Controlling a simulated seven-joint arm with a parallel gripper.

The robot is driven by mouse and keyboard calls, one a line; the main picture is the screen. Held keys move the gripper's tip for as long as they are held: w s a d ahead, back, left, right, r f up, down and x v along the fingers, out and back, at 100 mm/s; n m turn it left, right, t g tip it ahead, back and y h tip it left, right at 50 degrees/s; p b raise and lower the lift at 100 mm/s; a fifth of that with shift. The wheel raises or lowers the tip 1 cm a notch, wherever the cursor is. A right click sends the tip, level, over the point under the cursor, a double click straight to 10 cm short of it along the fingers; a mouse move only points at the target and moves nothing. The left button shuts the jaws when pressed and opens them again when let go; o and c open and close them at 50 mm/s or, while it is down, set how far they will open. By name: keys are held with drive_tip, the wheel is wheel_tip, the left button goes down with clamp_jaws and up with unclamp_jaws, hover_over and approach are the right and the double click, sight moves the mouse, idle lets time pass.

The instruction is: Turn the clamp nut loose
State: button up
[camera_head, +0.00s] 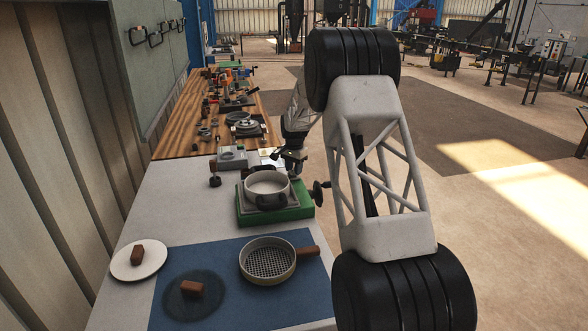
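A green-based fixture (251,214) stands on the pale bench and carries a pale round pot (267,185). A dark knob or handwheel (319,194) sticks out from its right side on a short shaft. I cannot tell for sure which part is the clamp nut. My gripper (288,160) looks like the small dark shape at the end of my arm, just above and behind the pot. It seems apart from the knob. Its fingers are too small and dark to tell whether they are open or shut. My own arm fills much of the right side.
A sieve-like pan (268,262) with a brown handle lies on a blue mat (232,318). A dark disc (180,305) and a white plate (128,264) each carry a brown block. A grey box (232,158) and a wooden bench (190,140) with many parts lie behind.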

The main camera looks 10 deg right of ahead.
clamp_jaws()
drive_tip(key=shift+n, duration=0.4)
drive_tip(key=n, duration=0.3)
drive_tip(key=shift+w+a, duration=0.1)
drive_tip(key=n, duration=0.4)
drive_tip(key=shift+a, duration=0.1)
drive_tip(key=n, duration=0.6)
drive_tip(key=shift+a, duration=0.25)
drive_tip(key=n, duration=0.6)
drive_tip(key=shift+a, duration=0.1)
